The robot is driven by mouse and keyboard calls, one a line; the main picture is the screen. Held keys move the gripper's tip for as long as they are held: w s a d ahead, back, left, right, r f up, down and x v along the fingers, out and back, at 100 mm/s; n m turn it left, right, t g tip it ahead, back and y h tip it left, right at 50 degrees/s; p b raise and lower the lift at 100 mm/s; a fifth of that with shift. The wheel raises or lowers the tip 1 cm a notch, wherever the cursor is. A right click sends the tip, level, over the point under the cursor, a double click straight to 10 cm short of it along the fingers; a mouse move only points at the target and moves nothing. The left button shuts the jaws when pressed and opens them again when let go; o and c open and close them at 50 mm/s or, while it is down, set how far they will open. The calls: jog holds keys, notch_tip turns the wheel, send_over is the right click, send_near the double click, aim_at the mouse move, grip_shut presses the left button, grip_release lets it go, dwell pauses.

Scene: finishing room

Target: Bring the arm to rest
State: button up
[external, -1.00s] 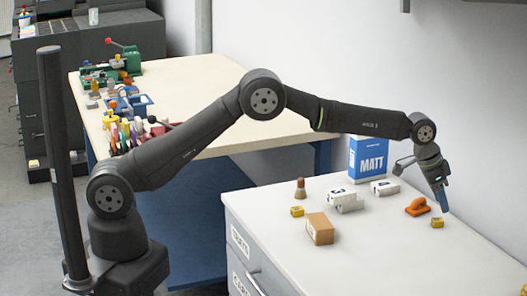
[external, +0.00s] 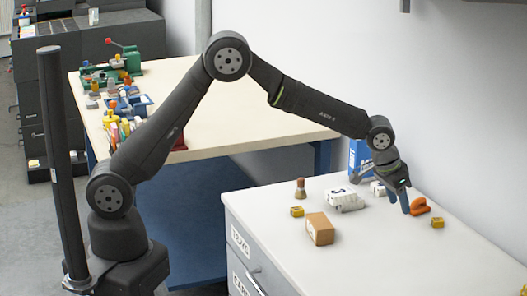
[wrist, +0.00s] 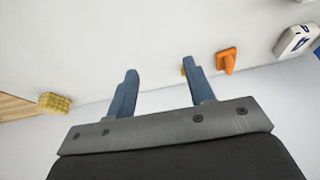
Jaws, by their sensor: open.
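My gripper (external: 405,211) is above the white bench top (external: 385,255), just left of an orange tool (external: 421,206) in the external view. It points down at a slant. In the wrist view its two blue fingers (wrist: 159,68) are spread apart with nothing held between them. The orange tool (wrist: 227,60) shows to the right of the fingers there, and a small yellow block shows partly hidden behind the right finger. My arm is bent, with its elbow high. Whether the fingertips touch the bench cannot be told.
On the bench are a tan box (external: 320,229), yellow blocks (external: 297,211) (external: 438,222), a brush (external: 300,189), white boxes (external: 346,200) and a blue MATT box (external: 359,153), partly hidden by my arm. A wall stands behind.

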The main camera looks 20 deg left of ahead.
jog(key=shift+s+a+f+n, duration=0.15)
jog(key=shift+s+a, duration=0.15)
jog(key=shift+a, duration=0.3)
jog(key=shift+s+a+r+n, duration=0.15)
jog(key=shift+s+a, duration=0.1)
jog(key=shift+a, duration=0.35)
